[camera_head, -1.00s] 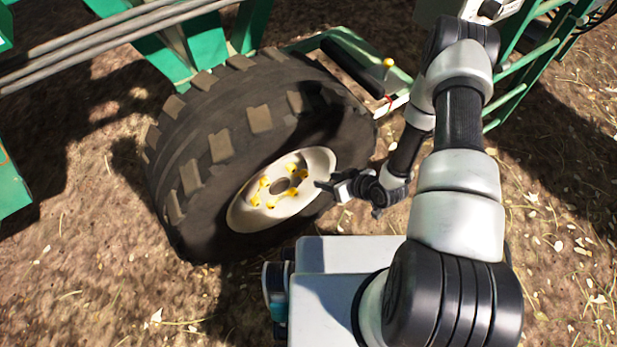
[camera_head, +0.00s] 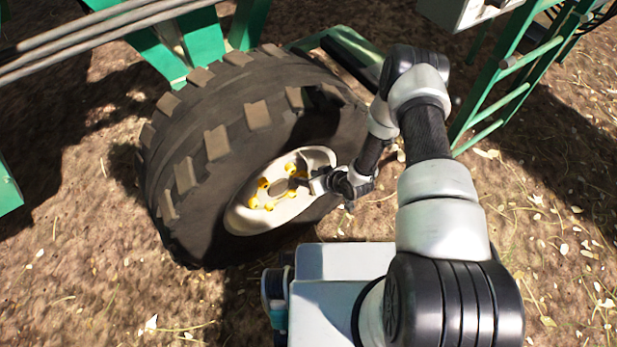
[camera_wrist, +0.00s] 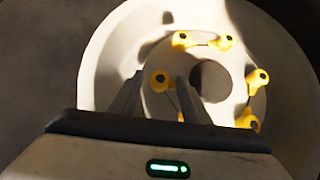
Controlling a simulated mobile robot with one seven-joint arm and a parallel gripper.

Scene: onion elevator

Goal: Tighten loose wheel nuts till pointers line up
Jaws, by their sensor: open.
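The wheel's pale rim (camera_head: 240,217) sits inside a large black tyre (camera_head: 222,147). Yellow pointers ring its hub hole, and several show in the wrist view. The upper left pointer (camera_wrist: 180,41) and upper right pointer (camera_wrist: 223,43) have tips turned towards each other. The right pointer (camera_wrist: 257,78) and lower right pointer (camera_wrist: 247,120) also face each other. My gripper (camera_wrist: 160,80) is open at the rim, its fingers on either side of the left nut (camera_wrist: 158,77) in the picture. Contact cannot be told. A yellow bit (camera_wrist: 181,116) shows beside the right finger, mostly hidden.
The green machine frame (camera_head: 185,45) and grey pipes (camera_head: 110,30) are above and behind the tyre. A green ladder-like frame (camera_head: 505,95) stands at right. Bare ground (camera_head: 80,260) with scattered leaves is open at left.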

